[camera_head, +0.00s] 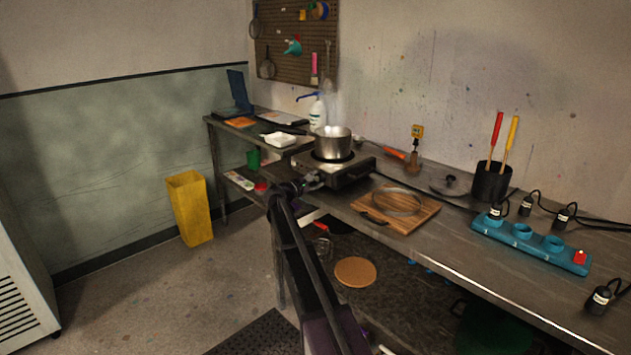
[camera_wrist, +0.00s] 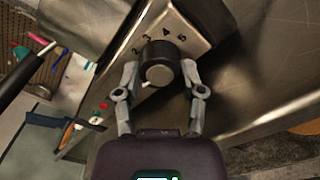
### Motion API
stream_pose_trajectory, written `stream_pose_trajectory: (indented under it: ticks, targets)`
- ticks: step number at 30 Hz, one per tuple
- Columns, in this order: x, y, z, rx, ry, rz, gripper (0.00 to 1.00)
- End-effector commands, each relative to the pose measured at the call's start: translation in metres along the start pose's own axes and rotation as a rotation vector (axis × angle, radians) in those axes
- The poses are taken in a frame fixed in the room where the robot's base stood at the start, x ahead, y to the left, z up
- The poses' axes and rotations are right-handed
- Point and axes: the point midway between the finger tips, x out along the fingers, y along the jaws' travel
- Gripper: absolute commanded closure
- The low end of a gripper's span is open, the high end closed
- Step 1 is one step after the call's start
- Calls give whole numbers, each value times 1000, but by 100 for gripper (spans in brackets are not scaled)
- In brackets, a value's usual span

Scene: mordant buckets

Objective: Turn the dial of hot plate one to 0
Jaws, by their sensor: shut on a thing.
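The hot plate (camera_head: 354,177) stands on the metal bench with a steaming metal pot (camera_head: 333,142) on its burner. Its black dial (camera_wrist: 158,64) shows in the wrist view on the steel front panel, with several numbers printed in an arc above it. A pale mark on the dial's face points toward the lower left. My gripper (camera_wrist: 160,74) is shut on the dial, one finger on each side. In the head view my gripper (camera_head: 312,181) is at the hot plate's front left, and the dial is hidden there.
A wooden board (camera_head: 421,214) with a glass lid lies right of the hot plate. A blue power strip (camera_head: 530,247) with plugs is farther right, near a black holder (camera_head: 491,182). A yellow bin (camera_head: 190,209) stands on the floor.

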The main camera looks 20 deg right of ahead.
Motion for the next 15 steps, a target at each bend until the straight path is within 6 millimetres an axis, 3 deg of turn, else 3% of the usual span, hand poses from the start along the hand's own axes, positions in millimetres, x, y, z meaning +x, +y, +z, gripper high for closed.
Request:
stream_pose_trajectory:
  ticks: [15]
  targets:
    - [2,1,0,-219,-2,2,96]
